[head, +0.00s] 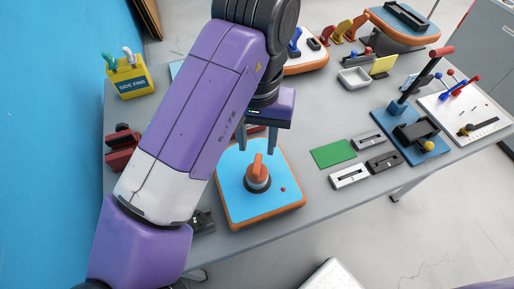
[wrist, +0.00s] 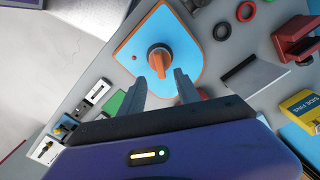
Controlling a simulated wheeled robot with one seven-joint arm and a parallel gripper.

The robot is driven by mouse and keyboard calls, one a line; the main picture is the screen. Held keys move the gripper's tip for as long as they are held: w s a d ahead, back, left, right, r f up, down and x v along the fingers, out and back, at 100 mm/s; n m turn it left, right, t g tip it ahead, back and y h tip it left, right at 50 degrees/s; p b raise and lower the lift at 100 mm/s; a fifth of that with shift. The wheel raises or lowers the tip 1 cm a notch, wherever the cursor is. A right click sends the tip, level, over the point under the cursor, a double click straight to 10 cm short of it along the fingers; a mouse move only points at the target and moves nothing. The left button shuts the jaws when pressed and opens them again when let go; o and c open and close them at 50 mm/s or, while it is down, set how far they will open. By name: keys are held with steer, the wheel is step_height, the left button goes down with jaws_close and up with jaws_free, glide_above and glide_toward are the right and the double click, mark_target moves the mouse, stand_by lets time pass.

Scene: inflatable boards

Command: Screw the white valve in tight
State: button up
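A blue board piece with an orange rim (head: 237,205) lies on the grey table. An orange knob or lever (head: 257,167) stands upright in a dark round collar on it; the wrist view shows the knob (wrist: 161,66) from above. I cannot pick out a white valve in either view. My gripper (head: 256,149) is open and empty above the board, a little behind the knob in the head view. In the wrist view its two fingers (wrist: 169,77) are apart, with the knob visible just beyond their tips and not between them.
A green pad (head: 333,153) and several small level-like blocks (head: 350,177) lie to the right. A blue stand with a red-handled lever (head: 398,140) is farther right. A yellow side-fins box (head: 131,78) and dark red clamp (head: 122,149) are left. Black and red rings (wrist: 222,31) lie near the board.

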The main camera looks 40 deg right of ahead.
mark_target(257, 166)
steer(key=shift+r, duration=0.45)
steer(key=shift+s+a+f+p, duration=0.15)
steer(key=shift+f+p, duration=0.05)
steer(key=shift+f, duration=0.35)
steer(key=shift+s+a+f+p, duration=0.1)
steer(key=shift+s+f+p, duration=0.1)
steer(key=shift+f, duration=0.3)
steer(key=shift+w+f, duration=0.1)
steer(key=shift+f, duration=3.75)
jaws_close()
steer(key=c, duration=0.6)
jaws_free()
jaws_close()
